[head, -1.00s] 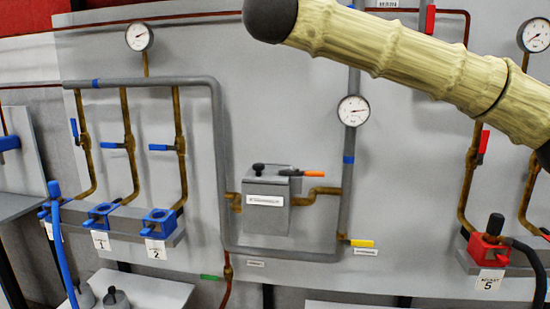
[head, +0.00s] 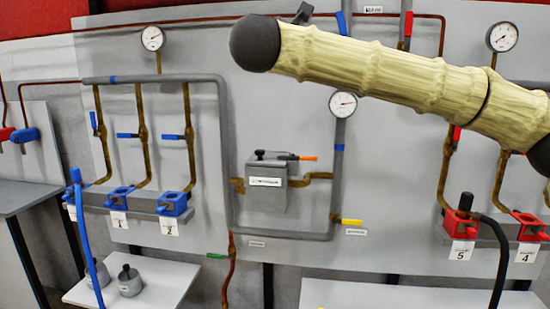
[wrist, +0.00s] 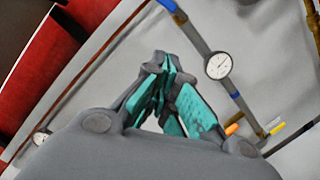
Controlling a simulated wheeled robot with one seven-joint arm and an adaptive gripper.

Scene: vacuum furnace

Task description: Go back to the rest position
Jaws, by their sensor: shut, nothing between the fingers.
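My gripper (wrist: 163,66) shows in the wrist view with its teal-padded fingers together at the tips and nothing between them. It points toward the grey panel and touches nothing that I can see. In the head view my cream-sleeved arm with a dark round joint crosses the upper right, in front of the panel. The gripper itself is not clearly visible there. The grey panel (head: 300,240) carries a grey box (head: 266,190) with an orange handle (head: 307,158), well below the arm.
Gauges (head: 343,104) and pipes (head: 222,160) cover the panel. Blue sockets (head: 172,203) stand on a left ledge, red sockets (head: 459,222) on a right one. A blue hose (head: 87,240) hangs left. A low white table (head: 165,285) bears grey weights. A gauge (wrist: 218,65) shows beside my fingers.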

